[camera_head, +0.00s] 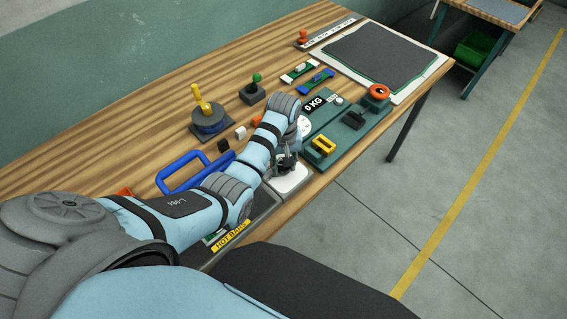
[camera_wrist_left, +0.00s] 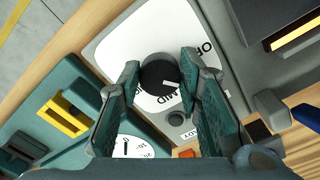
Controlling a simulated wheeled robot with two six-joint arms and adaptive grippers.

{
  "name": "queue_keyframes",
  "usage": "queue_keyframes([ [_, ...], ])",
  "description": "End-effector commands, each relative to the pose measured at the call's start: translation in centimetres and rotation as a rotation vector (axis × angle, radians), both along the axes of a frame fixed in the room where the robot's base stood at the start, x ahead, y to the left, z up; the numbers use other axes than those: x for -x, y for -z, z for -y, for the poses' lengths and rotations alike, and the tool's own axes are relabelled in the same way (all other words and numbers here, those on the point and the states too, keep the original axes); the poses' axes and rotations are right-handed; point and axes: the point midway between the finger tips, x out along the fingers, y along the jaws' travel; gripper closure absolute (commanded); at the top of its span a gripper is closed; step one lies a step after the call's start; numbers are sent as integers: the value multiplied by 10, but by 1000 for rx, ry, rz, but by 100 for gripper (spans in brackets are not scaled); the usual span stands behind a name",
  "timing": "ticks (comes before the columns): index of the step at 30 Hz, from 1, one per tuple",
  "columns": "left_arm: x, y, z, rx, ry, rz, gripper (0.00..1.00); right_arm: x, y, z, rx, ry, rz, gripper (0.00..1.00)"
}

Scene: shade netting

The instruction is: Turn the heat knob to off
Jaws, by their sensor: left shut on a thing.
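The black heat knob (camera_wrist_left: 158,76) stands on a white dial plate (camera_wrist_left: 135,38) in the left wrist view. Its white pointer mark faces right, near the printed MID. Part of a word starting with O shows farther up and right. My left gripper (camera_wrist_left: 160,70) has one finger on each side of the knob and is shut on it. In the head view my left gripper (camera_head: 285,163) reaches down over the white plate (camera_head: 292,180) near the table's front edge, and the knob is largely hidden. My right gripper is not in view.
A green panel (camera_head: 343,139) with a yellow handle (camera_head: 323,146), a black handle and an orange button (camera_head: 379,91) lies just right of the gripper. A blue handle (camera_head: 181,172) and a yellow lever (camera_head: 202,98) stand behind the arm. A grey mat (camera_head: 381,57) lies farther back.

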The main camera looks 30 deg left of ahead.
Motion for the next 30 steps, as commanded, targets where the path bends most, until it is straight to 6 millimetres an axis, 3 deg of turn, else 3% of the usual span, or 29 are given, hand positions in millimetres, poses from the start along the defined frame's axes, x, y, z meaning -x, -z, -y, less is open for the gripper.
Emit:
queue_keyframes([
  [15, -5, -3, 0, -1, -451, 13, 96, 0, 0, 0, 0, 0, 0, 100],
  [30, -5, -3, 0, 0, -633, 12, 96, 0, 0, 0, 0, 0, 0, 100],
])
